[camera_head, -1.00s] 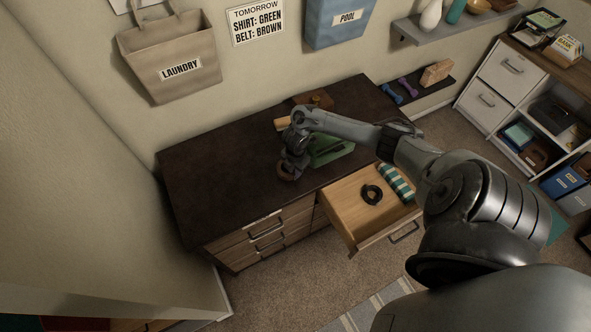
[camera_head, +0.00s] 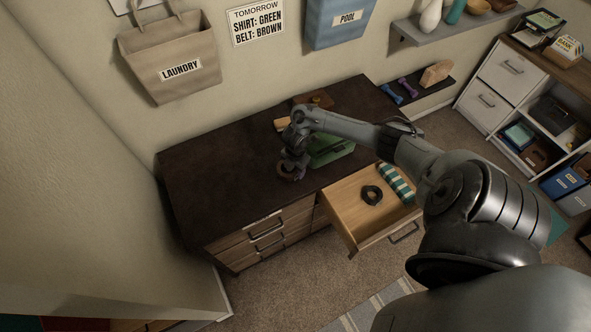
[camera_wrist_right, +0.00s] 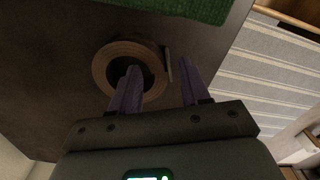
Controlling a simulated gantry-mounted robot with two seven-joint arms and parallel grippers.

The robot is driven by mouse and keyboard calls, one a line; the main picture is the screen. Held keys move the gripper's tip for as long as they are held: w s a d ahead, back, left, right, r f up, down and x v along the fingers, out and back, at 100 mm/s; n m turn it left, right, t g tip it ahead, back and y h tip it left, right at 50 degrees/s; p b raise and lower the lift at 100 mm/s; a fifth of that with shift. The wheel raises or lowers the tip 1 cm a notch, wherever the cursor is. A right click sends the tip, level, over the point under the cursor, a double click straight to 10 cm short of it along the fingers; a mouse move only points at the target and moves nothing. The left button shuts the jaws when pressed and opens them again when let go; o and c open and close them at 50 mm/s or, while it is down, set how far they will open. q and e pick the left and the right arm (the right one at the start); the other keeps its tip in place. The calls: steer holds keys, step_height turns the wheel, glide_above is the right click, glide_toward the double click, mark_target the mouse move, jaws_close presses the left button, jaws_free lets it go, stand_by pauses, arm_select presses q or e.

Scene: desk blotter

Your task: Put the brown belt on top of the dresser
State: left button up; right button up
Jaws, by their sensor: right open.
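The coiled brown belt (camera_head: 285,170) lies on the dark dresser top (camera_head: 215,165), near its front edge. In the right wrist view the brown belt (camera_wrist_right: 103,68) is a round coil with its buckle end at the right. My right gripper (camera_wrist_right: 158,67) is open there. One finger overlaps the hole of the coil and the other is just past its right side, so the coil's right wall lies between them. In the head view my right gripper (camera_head: 297,168) is right at the coil, partly covering it. My left gripper is not in view.
A folded green shirt (camera_head: 332,150) lies behind my right wrist on the dresser. The open drawer (camera_head: 345,205) holds a black coiled belt (camera_head: 371,195) and a striped green-white item (camera_head: 397,183). The dresser's left half is clear. A wall sign (camera_head: 256,22) reads "BELT: BROWN".

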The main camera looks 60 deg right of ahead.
mark_target(295, 172)
step_height(295, 172, up, 11)
steer(key=p, duration=0.2)
steer(key=w+a+f+m+t+y, duration=0.1)
steer(key=a+f+t, duration=0.1)
steer(key=a, duration=1)
steer(key=w+a+f+m+t, duration=0.1)
steer(key=a+t, duration=0.2)
steer(key=a, duration=0.9)
steer(key=s+a+r+m+g, duration=0.1)
steer(key=s+a+r+m, duration=0.3)
steer(key=s+r+m, duration=0.6)
steer(key=s+m, duration=0.1)
steer(key=s, duration=0.3)
steer(key=shift+r+h, duration=0.25)
steer(key=shift+h, duration=0.15)
steer(key=shift+a, duration=0.1)
